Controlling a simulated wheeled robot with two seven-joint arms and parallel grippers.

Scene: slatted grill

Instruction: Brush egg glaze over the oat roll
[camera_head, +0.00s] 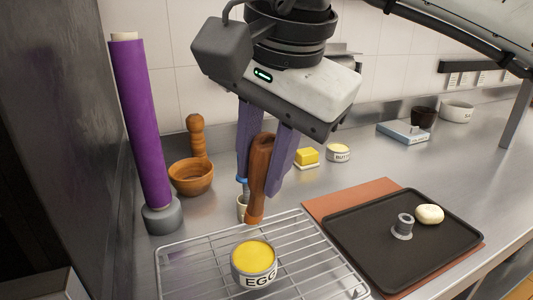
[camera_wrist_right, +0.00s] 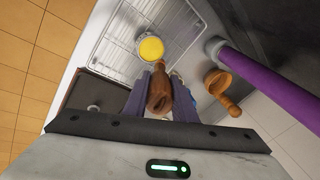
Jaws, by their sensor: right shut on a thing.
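My right gripper (camera_head: 262,180) is shut on a brush (camera_head: 262,165) with a brown wooden handle, held tilted above the back of the wire rack. The gripper also shows in the right wrist view (camera_wrist_right: 160,95), with the handle (camera_wrist_right: 159,93) between its fingers. I cannot make out the bristles. The pot of yellow egg glaze (camera_head: 254,254), labelled EGG, stands on the rack in front of the brush; it also shows in the right wrist view (camera_wrist_right: 151,48). The pale oat roll (camera_head: 429,214) lies on the dark tray (camera_head: 365,238) at the right. My left gripper is not in view.
The wire rack (camera_head: 190,262) is under the pot. A small grey knobbed piece (camera_head: 403,224) stands on the tray beside the roll. A mortar (camera_head: 190,178) and purple roll (camera_head: 140,120) stand left; butter (camera_head: 307,157) is behind.

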